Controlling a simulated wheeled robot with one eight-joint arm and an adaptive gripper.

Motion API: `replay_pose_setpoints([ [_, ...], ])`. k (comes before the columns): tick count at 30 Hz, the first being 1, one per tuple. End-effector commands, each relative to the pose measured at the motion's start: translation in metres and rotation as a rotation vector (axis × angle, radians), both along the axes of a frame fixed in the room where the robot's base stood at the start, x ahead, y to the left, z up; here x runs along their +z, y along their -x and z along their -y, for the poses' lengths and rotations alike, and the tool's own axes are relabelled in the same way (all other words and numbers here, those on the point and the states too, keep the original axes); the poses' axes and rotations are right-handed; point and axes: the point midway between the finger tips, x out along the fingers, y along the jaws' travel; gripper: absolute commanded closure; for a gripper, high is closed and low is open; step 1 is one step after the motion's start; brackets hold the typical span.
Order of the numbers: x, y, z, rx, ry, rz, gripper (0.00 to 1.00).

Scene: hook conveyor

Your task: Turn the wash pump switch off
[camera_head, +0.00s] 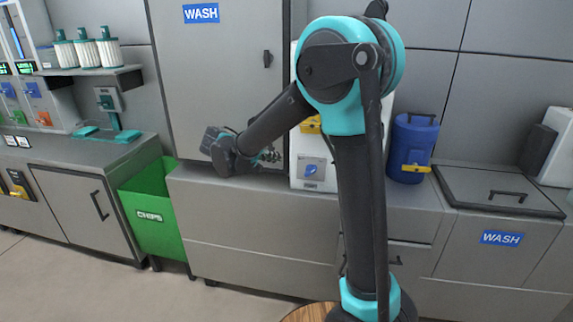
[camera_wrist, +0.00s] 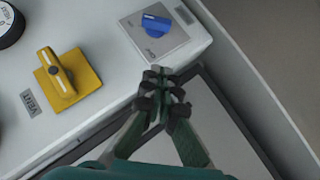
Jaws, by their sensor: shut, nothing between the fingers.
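The wash pump switch is a blue rotary knob (camera_wrist: 155,23) on a square grey plate (camera_wrist: 140,35) with a small label, on a pale panel in the wrist view. The same blue knob (camera_head: 310,170) shows low on the white unit (camera_head: 318,184) in the head view. My gripper (camera_wrist: 162,76) is shut and empty, its fingertips just below the plate in the wrist picture and apart from the knob. In the head view my gripper (camera_head: 272,157) is left of the knob, in front of the grey cabinet. I cannot read the knob's setting with certainty.
A yellow valve handle (camera_wrist: 62,75) with a VENT label (camera_wrist: 29,103) is left of the switch. A blue canister (camera_head: 411,150) with a yellow valve stands right of the white unit. A green CHIPS bin (camera_head: 156,213) and a hinged WASH lid (camera_head: 497,190) flank the counter.

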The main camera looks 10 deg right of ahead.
Motion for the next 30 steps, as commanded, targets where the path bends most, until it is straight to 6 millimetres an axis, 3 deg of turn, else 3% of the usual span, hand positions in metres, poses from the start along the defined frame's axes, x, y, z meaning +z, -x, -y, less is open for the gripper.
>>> replay_pose_setpoints([
  [15, -0.047, -0.049, 0.067, -0.003, 0.001, 0.0, 1.0],
  [22, -0.068, -0.04, 0.085, 0.0, 0.0, 0.0, 1.0],
  [30, -0.074, -0.038, 0.09, 0.0, 0.0, 0.0, 1.0],
])
